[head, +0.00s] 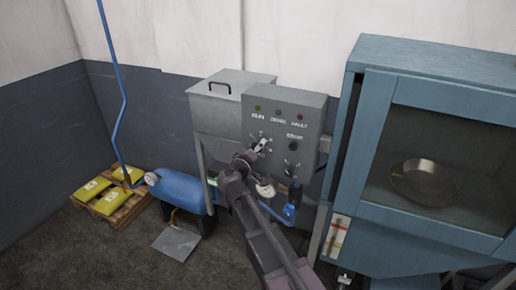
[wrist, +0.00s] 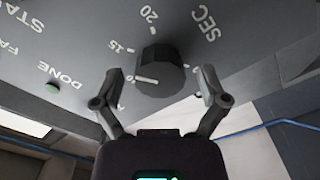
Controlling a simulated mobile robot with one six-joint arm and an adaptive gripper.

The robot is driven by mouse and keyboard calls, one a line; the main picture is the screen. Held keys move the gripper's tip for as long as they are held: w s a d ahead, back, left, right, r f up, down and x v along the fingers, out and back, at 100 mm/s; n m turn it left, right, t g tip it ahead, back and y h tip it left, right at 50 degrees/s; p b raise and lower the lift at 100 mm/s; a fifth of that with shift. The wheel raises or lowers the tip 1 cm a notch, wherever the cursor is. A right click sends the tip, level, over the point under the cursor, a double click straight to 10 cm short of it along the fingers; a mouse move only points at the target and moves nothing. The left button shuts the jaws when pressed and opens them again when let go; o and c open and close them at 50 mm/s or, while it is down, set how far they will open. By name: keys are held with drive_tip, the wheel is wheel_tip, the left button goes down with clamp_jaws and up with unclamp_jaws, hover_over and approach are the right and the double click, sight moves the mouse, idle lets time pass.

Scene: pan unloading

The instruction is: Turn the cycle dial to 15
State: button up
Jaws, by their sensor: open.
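The cycle dial (wrist: 168,68) is a dark round knob on the grey panel, with tick marks, the numbers 15 and 20 and the letters SEC around it. Its white pointer line is turned to the left in the wrist view, below the 15 mark. A number further down is partly hidden by a finger. My gripper (wrist: 160,76) is open, with one finger on each side of the dial; whether they touch it I cannot tell. In the head view my gripper (head: 254,153) is at the upper left dial (head: 262,143) of the control box and partly covers it.
The control box (head: 313,112) also carries a black button (head: 294,146), a lower dial (head: 291,171) and lamps along its top. A blue cabinet (head: 357,130) with a round metal pan (head: 421,181) behind its window stands at right. A blue tank (head: 180,190) and yellow bags (head: 91,190) are at left.

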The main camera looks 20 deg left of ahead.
drive_tip(key=s, duration=1.2)
drive_tip(key=shift+a, duration=0.45)
drive_tip(key=w+d+f+m+g+h, duration=0.2)
drive_tip(key=d+f+g, duration=0.1)
drive_tip(key=d, duration=0.5)
drive_tip(key=w+d+f+m+g+h, duration=0.1)
drive_tip(key=w+d+f+m+g, duration=0.2)
drive_tip(key=d, duration=0.6)
drive_tip(key=w+d+f+m+g+h, duration=0.1)
drive_tip(key=d+f+g+h, duration=0.2)
drive_tip(key=d, duration=0.5)
drive_tip(key=s+d+f+m+g+y, duration=0.1)
drive_tip(key=s+d+f+g+y, duration=0.2)
drive_tip(key=d, duration=0.7)
drive_tip(key=s+d+f+m+g+y, duration=0.2)
drive_tip(key=s+d+f+g+y, duration=0.2)
drive_tip(key=d, duration=0.6)
drive_tip(key=shift+s+f+g+y, duration=0.3)
drive_tip(key=shift+s+f+g, duration=0.7)
drive_tip(key=shift+s+f, duration=0.45)
drive_tip(key=shift+s+r, duration=0.15)
